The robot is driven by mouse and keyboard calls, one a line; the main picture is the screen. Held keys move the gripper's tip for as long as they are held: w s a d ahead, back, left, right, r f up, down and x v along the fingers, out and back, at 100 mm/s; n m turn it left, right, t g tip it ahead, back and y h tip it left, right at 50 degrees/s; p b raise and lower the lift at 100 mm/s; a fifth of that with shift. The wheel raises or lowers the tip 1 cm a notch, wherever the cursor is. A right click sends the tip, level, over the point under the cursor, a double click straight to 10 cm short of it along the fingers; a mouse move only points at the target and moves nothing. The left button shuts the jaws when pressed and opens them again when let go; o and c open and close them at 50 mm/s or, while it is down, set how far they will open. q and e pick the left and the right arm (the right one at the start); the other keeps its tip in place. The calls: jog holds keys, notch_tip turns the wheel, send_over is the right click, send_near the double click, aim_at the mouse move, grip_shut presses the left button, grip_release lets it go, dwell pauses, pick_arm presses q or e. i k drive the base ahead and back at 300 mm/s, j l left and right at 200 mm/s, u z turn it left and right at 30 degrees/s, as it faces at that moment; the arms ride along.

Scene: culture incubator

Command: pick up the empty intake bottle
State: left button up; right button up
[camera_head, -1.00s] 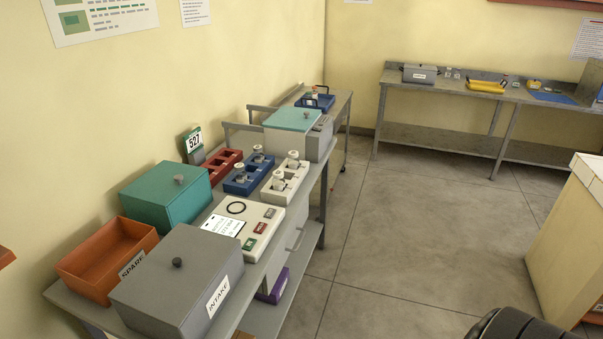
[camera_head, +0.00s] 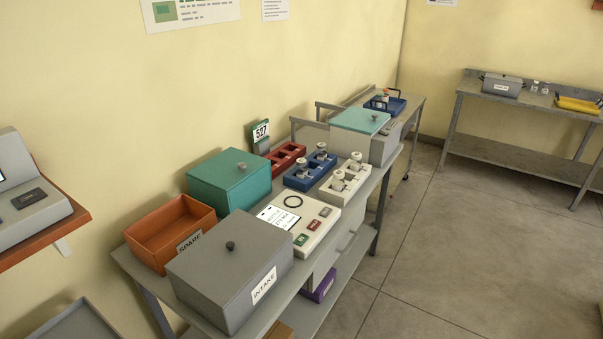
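The grey box labelled INTAKE (camera_head: 228,284) stands at the near end of the metal bench, with its lid and dark knob on; its inside is hidden. Small capped bottles stand in the blue rack (camera_head: 298,184) and in the white rack (camera_head: 356,192) farther along the bench. I cannot tell whether any of them is an intake bottle or empty. Neither of my grippers shows in the head view.
An open orange SPARE bin (camera_head: 165,254), a teal box (camera_head: 228,192), a red rack (camera_head: 278,168) and a white panel with a display and coloured buttons (camera_head: 320,229) crowd the bench. Another bench (camera_head: 530,100) stands at the back right. The floor (camera_head: 450,260) is clear.

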aim_at(300, 168)
jog(key=i+l, duration=0.15)
jog(key=l, duration=0.25)
jog(key=i+l+u, duration=0.1)
jog(key=l, duration=0.3)
jog(key=i+l, duration=0.2)
jog(key=l, duration=0.2)
jog(key=i+l, duration=0.1)
jog(key=l, duration=0.3)
jog(key=u, duration=0.05)
